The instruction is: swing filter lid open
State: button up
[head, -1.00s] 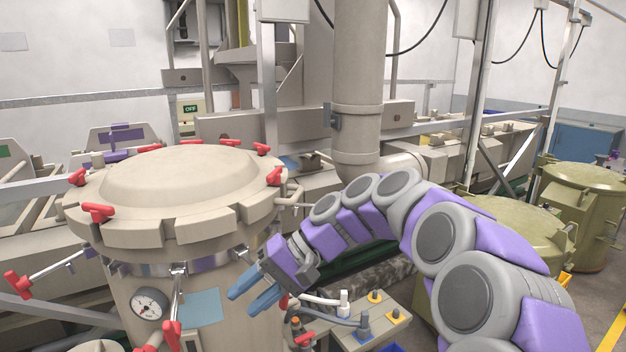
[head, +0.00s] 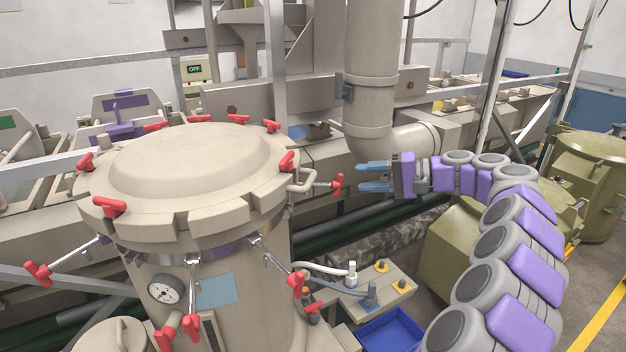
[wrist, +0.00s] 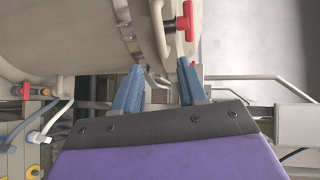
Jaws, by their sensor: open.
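The filter lid (head: 185,160) is a beige dome with a notched rim, lying flat on the round filter vessel (head: 240,270). A bent bar handle (head: 318,176) sticks out from the lid's right side. A red-ended bolt (head: 338,184) points outward beside it. My gripper (head: 360,177) is right of the lid, about level with the handle, fingers pointing left at it. In the wrist view my gripper (wrist: 160,75) is open, with its blue fingers apart below the vessel's edge. A bar end shows between them; I cannot tell whether they touch it.
Red clamps (head: 110,207) still sit on the lid rim, while several red-ended bolts (head: 38,272) hang outward or down. A pressure gauge (head: 165,289) is on the vessel front. A thick pipe (head: 370,80) stands behind, and a blue bin (head: 390,332) sits below.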

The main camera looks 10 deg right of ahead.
aim_at(310, 181)
jog(key=x, duration=1.5)
jog(key=shift+f+b, duration=0.1)
jog(key=shift+b, duration=0.2)
jog(key=shift+c, duration=0.3)
grip_shut()
